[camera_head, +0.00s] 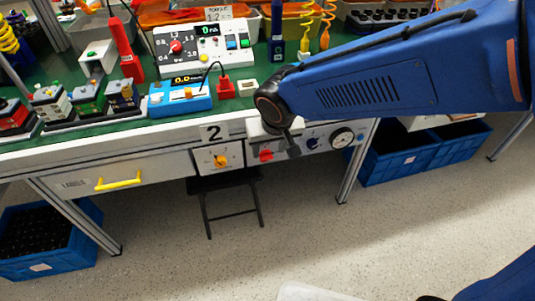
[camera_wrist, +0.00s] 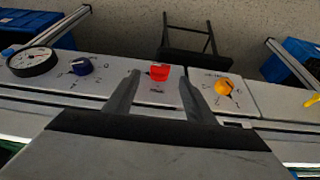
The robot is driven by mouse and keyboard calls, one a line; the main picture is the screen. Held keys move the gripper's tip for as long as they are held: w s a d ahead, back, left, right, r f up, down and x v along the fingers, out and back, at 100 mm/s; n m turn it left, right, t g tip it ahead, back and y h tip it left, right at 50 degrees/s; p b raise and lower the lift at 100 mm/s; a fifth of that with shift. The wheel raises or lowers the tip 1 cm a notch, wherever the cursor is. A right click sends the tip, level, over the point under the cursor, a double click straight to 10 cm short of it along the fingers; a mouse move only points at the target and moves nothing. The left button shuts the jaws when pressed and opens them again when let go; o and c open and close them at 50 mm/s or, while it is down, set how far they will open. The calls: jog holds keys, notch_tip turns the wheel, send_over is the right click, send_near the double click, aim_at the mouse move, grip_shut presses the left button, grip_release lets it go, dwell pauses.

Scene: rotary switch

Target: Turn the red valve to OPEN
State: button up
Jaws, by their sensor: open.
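The red valve (camera_head: 266,155) is a small red knob on the grey panel under the workbench's front edge. In the wrist view the red valve (camera_wrist: 160,73) lies between and beyond my two fingertips. My gripper (camera_wrist: 158,82) is open and empty, with one finger on each side of the knob in that view. I cannot tell whether the fingers touch it. In the head view my gripper (camera_head: 287,140) is at the panel, just right of the red knob and partly hidden by my arm. The markings around the knob are too small to read.
A yellow knob (camera_head: 221,161) sits left of the red one, under the label 2. A blue knob (camera_head: 313,143) and a round gauge (camera_head: 342,138) sit to the right. A dark stool (camera_head: 226,190) stands below the panel. Tools and boxes crowd the bench top.

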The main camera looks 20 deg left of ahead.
aim_at(266, 157)
jog(key=shift+x, duration=2.5)
jog(key=shift+c, duration=0.6)
jog(key=shift+s, duration=0.1)
jog(key=c, duration=0.9)
